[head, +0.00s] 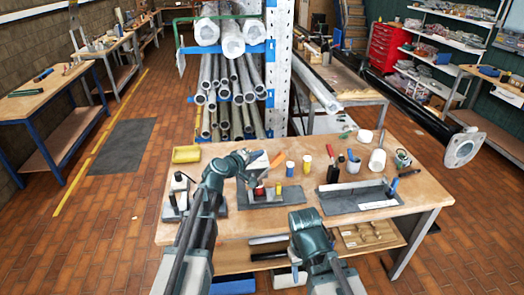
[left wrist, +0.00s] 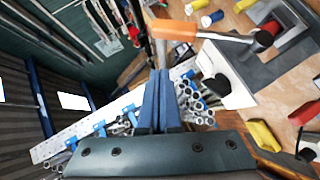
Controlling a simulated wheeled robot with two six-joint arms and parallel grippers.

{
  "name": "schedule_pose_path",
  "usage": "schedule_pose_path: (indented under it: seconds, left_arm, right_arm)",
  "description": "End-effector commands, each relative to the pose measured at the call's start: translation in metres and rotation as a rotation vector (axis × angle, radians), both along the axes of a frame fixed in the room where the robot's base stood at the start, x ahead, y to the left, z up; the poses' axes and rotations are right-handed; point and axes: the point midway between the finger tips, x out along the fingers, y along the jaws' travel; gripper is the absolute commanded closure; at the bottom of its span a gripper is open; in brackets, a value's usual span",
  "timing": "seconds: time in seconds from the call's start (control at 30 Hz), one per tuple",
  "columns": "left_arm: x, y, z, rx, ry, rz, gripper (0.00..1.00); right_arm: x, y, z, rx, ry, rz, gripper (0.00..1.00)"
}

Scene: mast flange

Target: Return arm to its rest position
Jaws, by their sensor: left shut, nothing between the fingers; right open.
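My left arm reaches over the front workbench (head: 395,208) in the head view. Its gripper (head: 256,180) is above the bench top, near a grey tray (head: 290,201). In the left wrist view, the two blue fingers of this gripper (left wrist: 160,75) are together with nothing between them. My right arm is folded low at the front edge of the bench in the head view. Its fingers are hidden, so its gripper does not show.
An orange-handled tool (left wrist: 175,30) appears beyond the left fingertips in the wrist view. A pipe rack (head: 232,95) stands behind. A black mast with a grey flange (head: 463,147) lies at right.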

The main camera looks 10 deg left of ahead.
Motion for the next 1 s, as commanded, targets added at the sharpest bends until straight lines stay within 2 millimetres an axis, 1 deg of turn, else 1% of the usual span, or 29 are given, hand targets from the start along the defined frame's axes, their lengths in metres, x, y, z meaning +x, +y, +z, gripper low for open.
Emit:
schedule_pose_path:
  seconds: [0.03,0.2,0.3,0.47,0.57,0.67,0.7,0.77,0.8,0.87,0.9,0.97,1.0]
  left_arm:
    - [-0.012,0.004,0.009,-0.001,0.000,0.002,1.00]
    - [-0.040,0.015,0.024,-0.001,0.000,0.002,1.00]
    - [-0.048,0.019,0.027,-0.001,0.000,0.002,1.00]
    - [-0.051,0.021,0.027,0.000,0.000,0.000,1.00]
    - [-0.056,0.010,0.018,0.024,0.013,-0.032,1.00]
    - [-0.075,-0.018,-0.009,0.107,0.057,-0.128,1.00]
    - [-0.087,-0.033,-0.025,0.160,0.084,-0.185,1.00]
    - [-0.110,-0.056,-0.053,0.253,0.136,-0.285,1.00]
    - [-0.128,-0.071,-0.073,0.323,0.176,-0.356,1.00]
    - [-0.156,-0.087,-0.103,0.432,0.241,-0.461,1.00]
    - [-0.177,-0.095,-0.123,0.508,0.286,-0.530,1.00]
    - [-0.208,-0.102,-0.151,0.624,0.359,-0.629,1.00]
    - [-0.228,-0.102,-0.168,0.703,0.410,-0.688,1.00]
  right_arm:
    - [0.000,0.000,0.009,0.000,0.000,-0.001,0.50]
    - [0.000,0.000,0.023,0.001,0.000,-0.004,0.50]
    - [0.000,0.000,0.027,0.001,0.000,-0.005,0.50]
    - [0.000,0.000,0.027,0.001,0.000,-0.006,0.50]
    - [0.000,0.000,0.023,0.001,0.000,-0.006,0.50]
    - [0.000,0.000,0.012,0.001,0.000,-0.005,0.50]
    - [0.000,0.000,0.007,0.001,0.000,-0.004,0.50]
    - [0.000,0.000,-0.003,0.001,0.000,-0.003,0.50]
    - [0.000,0.000,-0.010,0.001,0.000,-0.003,0.50]
    - [0.000,0.000,-0.019,0.000,0.000,-0.001,0.50]
    - [0.000,0.000,-0.026,0.000,0.000,-0.001,0.50]
    - [0.000,0.000,-0.036,0.000,0.000,0.000,0.50]
    - [0.000,0.000,-0.042,0.000,0.000,0.001,0.50]
